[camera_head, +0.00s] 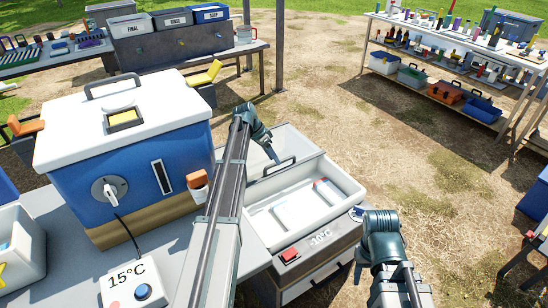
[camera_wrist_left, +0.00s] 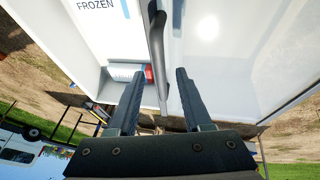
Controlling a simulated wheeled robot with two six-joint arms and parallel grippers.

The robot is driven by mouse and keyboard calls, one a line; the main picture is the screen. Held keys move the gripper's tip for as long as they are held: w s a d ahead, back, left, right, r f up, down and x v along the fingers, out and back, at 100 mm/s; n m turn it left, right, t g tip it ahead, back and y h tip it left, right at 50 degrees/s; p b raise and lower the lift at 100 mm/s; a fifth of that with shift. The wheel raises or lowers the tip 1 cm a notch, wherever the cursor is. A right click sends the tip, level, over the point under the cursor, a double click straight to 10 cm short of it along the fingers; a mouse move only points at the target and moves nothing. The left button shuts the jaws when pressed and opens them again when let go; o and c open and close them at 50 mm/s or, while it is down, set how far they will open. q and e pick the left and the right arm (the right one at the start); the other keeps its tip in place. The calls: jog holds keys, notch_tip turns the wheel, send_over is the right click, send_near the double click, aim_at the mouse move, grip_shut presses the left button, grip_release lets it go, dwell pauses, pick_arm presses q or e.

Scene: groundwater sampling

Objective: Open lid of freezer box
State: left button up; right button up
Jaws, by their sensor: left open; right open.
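The freezer box (camera_head: 318,240), grey with a white inner bin and a "-10°C" label, stands right of centre in the head view. Its front part is uncovered, showing white packs and a red-capped item. A pale lid panel (camera_wrist_left: 225,55) with a dark bar handle (camera_head: 280,168) lies towards the back; its exact angle is unclear. My left gripper (camera_head: 272,154) is at this handle. In the left wrist view its open fingers (camera_wrist_left: 157,100) stand on either side of the handle (camera_wrist_left: 158,60), apart from it. My right gripper (camera_head: 360,262) is beside the box's right front, its fingers mostly hidden.
A blue cooler (camera_head: 130,160) with a white lid stands left of my left arm. A "15°C" control box (camera_head: 135,290) is in front of it. Tables with bins and bottles stand at the back. Open ground lies right of the freezer box.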

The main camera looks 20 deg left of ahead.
pick_arm(q)
jog(key=p+v, duration=0.4)
jog(key=v, duration=0.2)
jog(key=shift+p, duration=0.35)
jog(key=s+d+f+g+y, duration=0.1)
jog(key=s+d, duration=0.7)
jog(key=d, duration=0.4)
jog(key=s+d+f+g+y, duration=0.1)
jog(key=s+d+g, duration=0.1)
jog(key=s+d, duration=0.7)
jog(key=s+d+n+y, duration=0.1)
jog(key=s+d+y, duration=0.1)
jog(key=s+d, duration=0.5)
jog(key=s+d+n+y, duration=0.15)
jog(key=s+d, duration=0.25)
jog(key=s, duration=0.5)
notch_tip(320, 180, up, 15)
jog(key=w+p, duration=0.1)
jog(key=p, duration=1.3)
jog(key=shift+d+p, duration=0.2)
jog(key=shift+p, duration=0.2)
